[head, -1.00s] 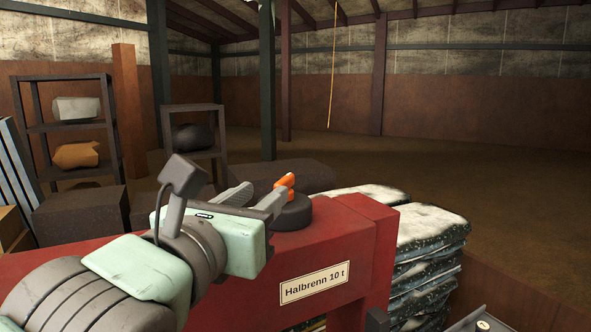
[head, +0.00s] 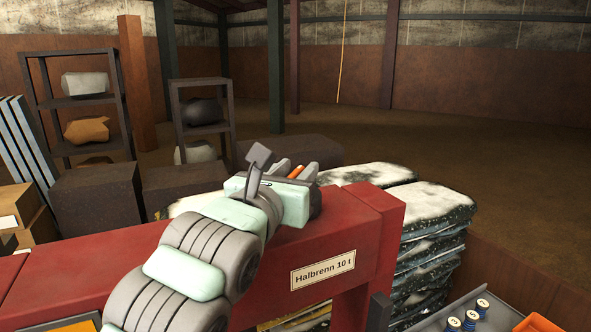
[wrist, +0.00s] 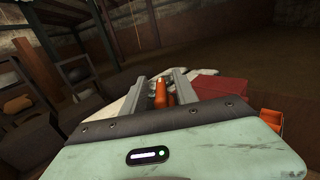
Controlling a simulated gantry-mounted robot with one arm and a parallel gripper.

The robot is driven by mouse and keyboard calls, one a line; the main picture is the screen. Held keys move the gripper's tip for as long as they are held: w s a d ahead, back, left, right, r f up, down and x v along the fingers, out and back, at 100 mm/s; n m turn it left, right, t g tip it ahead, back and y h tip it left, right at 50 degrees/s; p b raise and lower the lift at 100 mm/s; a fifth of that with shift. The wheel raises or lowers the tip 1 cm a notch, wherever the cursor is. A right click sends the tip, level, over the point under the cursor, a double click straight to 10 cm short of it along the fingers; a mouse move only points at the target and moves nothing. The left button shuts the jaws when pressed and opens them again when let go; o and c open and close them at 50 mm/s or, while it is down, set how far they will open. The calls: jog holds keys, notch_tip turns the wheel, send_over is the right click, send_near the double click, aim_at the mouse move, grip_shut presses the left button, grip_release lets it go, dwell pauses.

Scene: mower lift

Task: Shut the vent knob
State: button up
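The orange vent knob (head: 296,172) stands on top of the red beam labelled "Halbrenn 10 t" (head: 323,270). My gripper (head: 294,169) is at the knob, its two grey fingers spread to either side of it. In the wrist view the orange knob (wrist: 161,93) shows between the fingers (wrist: 160,87), with some gap seeming to remain beside it. The gripper looks open around the knob, not clamped on it. The knob's dark round base (head: 316,202) is mostly hidden behind my gripper.
Stacked, white-dusted bags (head: 435,225) stand right of the beam. A grey tray with numbered cylinders (head: 470,318) and an orange container (head: 540,323) are at the lower right. Shelves (head: 75,105) and dark boxes (head: 97,200) stand behind on the left.

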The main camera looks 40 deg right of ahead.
grip_shut()
dwell(0.4)
jog(key=shift+w+a+m+g+h, duration=0.15)
jog(key=shift+m+g+h, duration=0.35)
jog(key=shift+m+g, duration=1)
jog(key=shift+g, duration=0.7)
jog(key=shift+o, duration=0.2)
grip_release()
